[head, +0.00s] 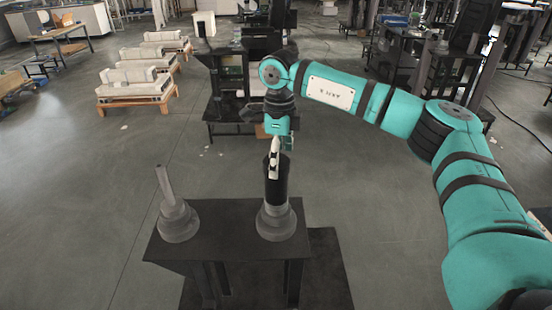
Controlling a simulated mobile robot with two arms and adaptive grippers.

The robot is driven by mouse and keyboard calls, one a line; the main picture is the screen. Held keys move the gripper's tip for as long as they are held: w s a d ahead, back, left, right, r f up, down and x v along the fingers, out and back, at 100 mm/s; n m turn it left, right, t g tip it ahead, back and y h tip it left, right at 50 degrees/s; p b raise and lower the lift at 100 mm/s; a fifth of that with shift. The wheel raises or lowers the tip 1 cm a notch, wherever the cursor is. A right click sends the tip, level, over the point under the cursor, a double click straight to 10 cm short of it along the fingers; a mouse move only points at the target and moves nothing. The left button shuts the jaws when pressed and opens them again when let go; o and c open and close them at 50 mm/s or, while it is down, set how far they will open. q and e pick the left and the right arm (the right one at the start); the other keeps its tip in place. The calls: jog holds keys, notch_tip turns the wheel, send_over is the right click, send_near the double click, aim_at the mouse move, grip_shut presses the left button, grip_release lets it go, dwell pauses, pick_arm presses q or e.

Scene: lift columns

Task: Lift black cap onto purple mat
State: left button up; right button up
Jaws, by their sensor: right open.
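A black upright cylinder, which looks like the black cap (277,186), stands on a round grey base (276,224) at the right of a dark table. My right gripper (275,163) hangs pointing down at the top of the black cap. A pale finger overlaps the cap's upper part; I cannot tell whether it touches. The gripper is open, though its other finger is hard to make out. No purple mat is visible. My left gripper is not in view.
The dark table (225,235) also bears a second grey base (178,222) with a bare, tilted grey rod (165,185) at left. The tabletop between the bases is clear. Dark equipment (228,100) stands behind; open grey floor lies left.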

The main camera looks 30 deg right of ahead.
jog(key=shift+d+f, duration=0.1)
jog(key=shift+f, duration=0.65)
jog(key=shift+c, duration=0.8)
jog(key=c, duration=0.7)
jog(key=shift+r, duration=0.1)
jog(key=c, duration=0.5)
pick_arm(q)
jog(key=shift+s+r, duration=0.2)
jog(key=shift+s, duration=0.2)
pick_arm(e)
jog(key=shift+c, duration=0.2)
